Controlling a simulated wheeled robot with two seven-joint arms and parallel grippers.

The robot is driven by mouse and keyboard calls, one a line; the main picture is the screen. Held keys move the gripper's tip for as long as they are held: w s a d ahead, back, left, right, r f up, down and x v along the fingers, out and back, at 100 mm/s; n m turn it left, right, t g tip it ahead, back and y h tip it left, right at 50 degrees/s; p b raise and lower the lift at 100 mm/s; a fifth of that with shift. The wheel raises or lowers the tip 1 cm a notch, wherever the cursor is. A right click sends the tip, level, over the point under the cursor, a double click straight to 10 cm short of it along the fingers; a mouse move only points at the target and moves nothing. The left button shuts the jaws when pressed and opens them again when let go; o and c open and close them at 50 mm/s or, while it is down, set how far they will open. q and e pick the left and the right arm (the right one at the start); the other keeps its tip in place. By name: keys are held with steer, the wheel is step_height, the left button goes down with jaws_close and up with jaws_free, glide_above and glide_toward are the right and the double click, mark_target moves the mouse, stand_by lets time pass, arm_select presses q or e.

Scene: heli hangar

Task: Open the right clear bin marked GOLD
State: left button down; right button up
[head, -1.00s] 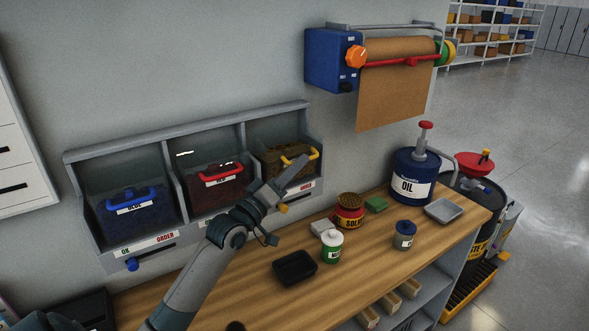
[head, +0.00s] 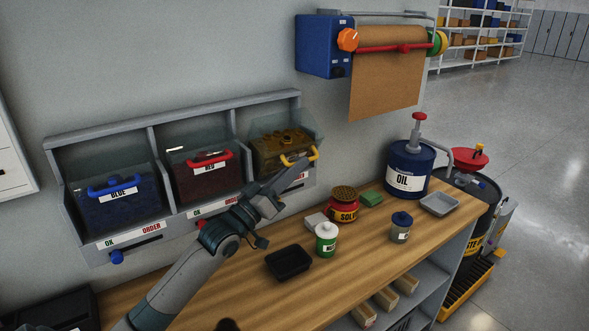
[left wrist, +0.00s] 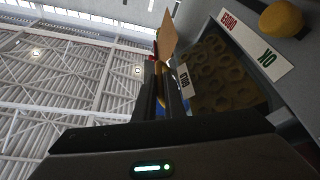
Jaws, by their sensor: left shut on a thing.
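The clear GOLD bin (head: 268,152) is the right one of three in the grey wall rack, with gold-coloured pieces inside and a yellow handle (head: 299,158). It leans out from the rack, and its clear side panel shows beyond the right end. My left gripper (head: 300,170) is shut on the yellow handle and partly covers the bin's front. In the left wrist view the fingers (left wrist: 160,88) are at the handle, beside the bin's label (left wrist: 185,78). Ring-shaped pieces (left wrist: 218,75) show through the clear wall. My right gripper is not seen.
The BLUE bin (head: 121,212) and RED bin (head: 208,182) sit left of it. Below on the wooden bench (head: 205,305) are a black tray (head: 288,262), a green-and-white can (head: 326,240), a SOLV pot (head: 342,208) and an OIL can (head: 405,172). A paper roll dispenser (head: 325,45) hangs above right.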

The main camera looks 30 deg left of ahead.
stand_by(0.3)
arm_select(q)
steer(key=c, duration=1.8)
jaws_free()
steer(key=shift+c, duration=0.2)
steer(key=b+v, duration=0.1)
steer(key=v, duration=1.1)
steer(key=shift+s, duration=0.1)
